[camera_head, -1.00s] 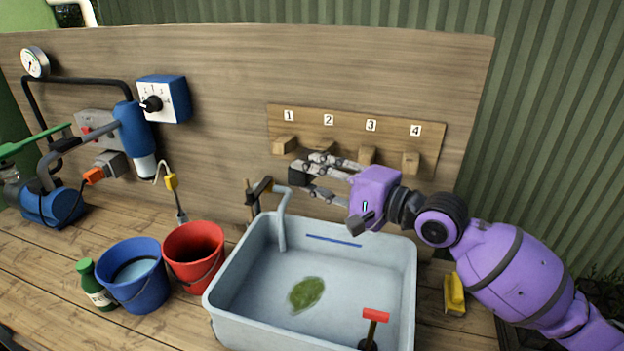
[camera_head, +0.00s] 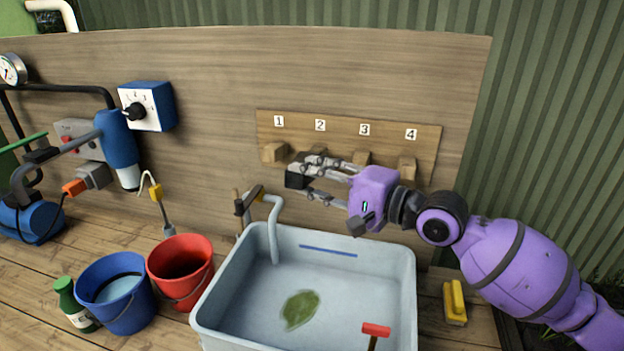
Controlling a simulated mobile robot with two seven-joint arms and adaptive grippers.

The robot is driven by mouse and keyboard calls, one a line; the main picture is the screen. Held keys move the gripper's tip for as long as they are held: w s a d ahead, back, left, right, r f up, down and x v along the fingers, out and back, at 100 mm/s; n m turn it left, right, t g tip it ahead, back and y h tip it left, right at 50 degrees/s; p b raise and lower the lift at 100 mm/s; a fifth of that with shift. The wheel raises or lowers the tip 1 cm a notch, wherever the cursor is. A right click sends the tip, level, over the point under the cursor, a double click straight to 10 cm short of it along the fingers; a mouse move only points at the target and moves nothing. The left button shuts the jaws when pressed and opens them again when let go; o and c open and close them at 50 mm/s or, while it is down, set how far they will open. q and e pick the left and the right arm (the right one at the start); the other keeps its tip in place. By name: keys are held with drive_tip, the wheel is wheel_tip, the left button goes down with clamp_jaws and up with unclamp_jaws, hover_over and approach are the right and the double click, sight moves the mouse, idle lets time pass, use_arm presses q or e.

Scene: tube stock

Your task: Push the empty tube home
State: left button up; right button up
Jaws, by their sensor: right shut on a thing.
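My right gripper (camera_head: 312,180) is in front of the wooden board (camera_head: 345,137) with marks 1 to 4, below mark 2. Its fingers point left and are shut on a dark block-like thing (camera_head: 297,177), small and partly covered by the fingers. The wooden peg under 2 is mostly hidden behind the gripper. No tube clearly shows in the jaws, and I cannot tell whether the dark thing touches the board. My left gripper is not in view.
Wooden pegs stand under 1 (camera_head: 275,152), 3 (camera_head: 361,158) and 4 (camera_head: 407,167). The tub below holds a green leaf-like patch (camera_head: 299,309). A red bucket (camera_head: 180,270), a blue bucket (camera_head: 118,295) and a green bottle (camera_head: 70,300) stand left; a yellow brush (camera_head: 455,302) lies right.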

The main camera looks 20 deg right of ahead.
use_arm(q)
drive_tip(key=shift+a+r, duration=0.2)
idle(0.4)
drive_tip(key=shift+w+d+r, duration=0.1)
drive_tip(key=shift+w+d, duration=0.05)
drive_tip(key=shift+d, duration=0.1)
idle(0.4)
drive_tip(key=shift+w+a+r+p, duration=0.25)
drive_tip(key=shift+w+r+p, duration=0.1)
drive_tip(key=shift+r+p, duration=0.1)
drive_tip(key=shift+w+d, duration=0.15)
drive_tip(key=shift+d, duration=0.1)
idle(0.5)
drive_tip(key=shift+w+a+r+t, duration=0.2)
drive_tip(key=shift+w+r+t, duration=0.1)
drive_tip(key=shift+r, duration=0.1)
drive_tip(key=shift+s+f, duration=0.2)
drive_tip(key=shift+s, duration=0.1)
use_arm(e)
drive_tip(key=shift+w+d+f, duration=0.1)
drive_tip(key=shift+d, duration=0.05)
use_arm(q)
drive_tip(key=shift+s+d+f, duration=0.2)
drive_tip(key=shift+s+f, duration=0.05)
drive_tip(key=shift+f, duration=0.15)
use_arm(e)
drive_tip(key=shift+w+d, duration=0.2)
drive_tip(key=shift+w, duration=0.05)
